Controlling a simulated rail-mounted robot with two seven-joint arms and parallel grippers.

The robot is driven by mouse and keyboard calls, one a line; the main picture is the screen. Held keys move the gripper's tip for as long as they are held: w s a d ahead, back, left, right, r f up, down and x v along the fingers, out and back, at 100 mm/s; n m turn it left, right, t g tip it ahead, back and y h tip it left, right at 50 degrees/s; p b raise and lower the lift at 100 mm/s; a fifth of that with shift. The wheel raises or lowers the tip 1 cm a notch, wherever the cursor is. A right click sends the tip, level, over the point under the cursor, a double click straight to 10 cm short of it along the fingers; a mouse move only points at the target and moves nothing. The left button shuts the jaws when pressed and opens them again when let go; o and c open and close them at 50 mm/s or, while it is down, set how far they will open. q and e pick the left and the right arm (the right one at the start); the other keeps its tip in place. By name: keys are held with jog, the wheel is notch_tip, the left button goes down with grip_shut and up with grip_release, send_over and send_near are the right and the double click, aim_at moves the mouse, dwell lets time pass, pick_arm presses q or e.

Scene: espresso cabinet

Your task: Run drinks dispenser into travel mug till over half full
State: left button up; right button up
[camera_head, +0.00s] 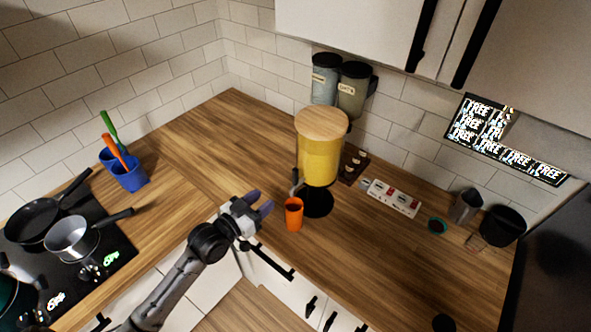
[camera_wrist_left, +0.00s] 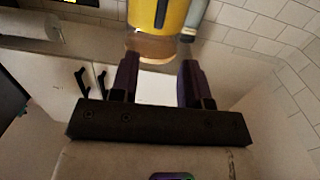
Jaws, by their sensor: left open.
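The drinks dispenser (camera_head: 320,160) is a clear tank of yellow liquid with a round wooden lid, standing on a black base on the wooden counter. Its dark tap (camera_head: 295,180) is at the front left of the tank. The orange travel mug (camera_head: 294,215) stands upright just below the tap; its inside looks dark and I cannot tell a liquid level. My left gripper (camera_head: 264,202) is open and empty, to the left of the mug and apart from it. In the left wrist view the open fingers (camera_wrist_left: 158,84) show with the dispenser (camera_wrist_left: 168,14) beyond, upside down. The right gripper is out of view.
Blue utensil cups (camera_head: 130,177) and a hob with pans (camera_head: 75,240) are left. The counter between is clear.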

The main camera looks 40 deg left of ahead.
aim_at(293, 172)
pick_arm(q)
jog(key=shift+t, duration=0.3)
jog(key=w, duration=0.4)
jog(key=w+p, duration=0.1)
jog(key=w, duration=0.4)
jog(key=w+r, duration=0.1)
jog(key=w, duration=0.3)
jog(key=shift+w+d, duration=0.2)
jog(key=shift+w, duration=0.2)
jog(key=shift+f, duration=0.1)
grip_shut()
